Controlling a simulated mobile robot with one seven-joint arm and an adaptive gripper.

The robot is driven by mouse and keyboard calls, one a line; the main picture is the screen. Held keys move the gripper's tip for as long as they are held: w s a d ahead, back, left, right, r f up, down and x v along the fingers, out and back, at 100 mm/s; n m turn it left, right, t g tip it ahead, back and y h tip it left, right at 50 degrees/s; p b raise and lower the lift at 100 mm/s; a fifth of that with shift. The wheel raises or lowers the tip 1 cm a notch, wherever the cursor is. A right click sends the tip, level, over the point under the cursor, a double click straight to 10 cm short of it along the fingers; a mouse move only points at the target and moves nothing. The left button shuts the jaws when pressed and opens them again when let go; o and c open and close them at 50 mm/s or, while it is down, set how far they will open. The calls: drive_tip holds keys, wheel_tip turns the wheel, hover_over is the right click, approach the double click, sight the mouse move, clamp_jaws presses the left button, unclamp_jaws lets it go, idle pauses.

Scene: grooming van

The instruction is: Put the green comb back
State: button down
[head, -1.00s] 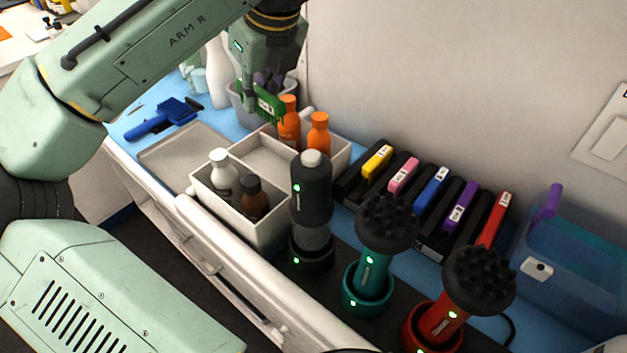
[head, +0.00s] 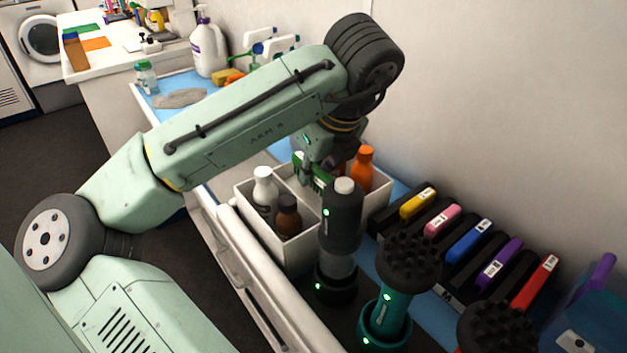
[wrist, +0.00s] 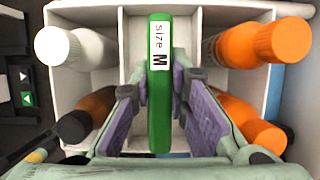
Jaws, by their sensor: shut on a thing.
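My gripper (head: 318,163) is shut on the green comb (wrist: 159,120), a narrow piece with a white "Size M" label. In the wrist view the comb stands between the finger pads, above the middle of the white divided caddy (wrist: 103,40). In the head view a part of the comb (head: 299,165) shows beside my gripper, over the caddy (head: 258,234). The comb's lower end is hidden there, and I cannot tell its height above the caddy floor. A black rack (head: 384,223) to the right holds yellow, pink, blue, purple and red pieces.
White (head: 265,190) and brown (head: 288,217) bottles stand in the caddy's near compartment. Orange bottles (head: 362,168) stand on its far side. A dark upright device (head: 341,220) and a teal brush (head: 398,285) stand close in front. The wall is behind.

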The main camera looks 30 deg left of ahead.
drive_tip(key=shift+f, duration=1.2)
drive_tip(key=shift+f, duration=0.2)
drive_tip(key=c, duration=1.8)
unclamp_jaws()
drive_tip(key=shift+r, duration=0.3)
drive_tip(key=v, duration=1.2)
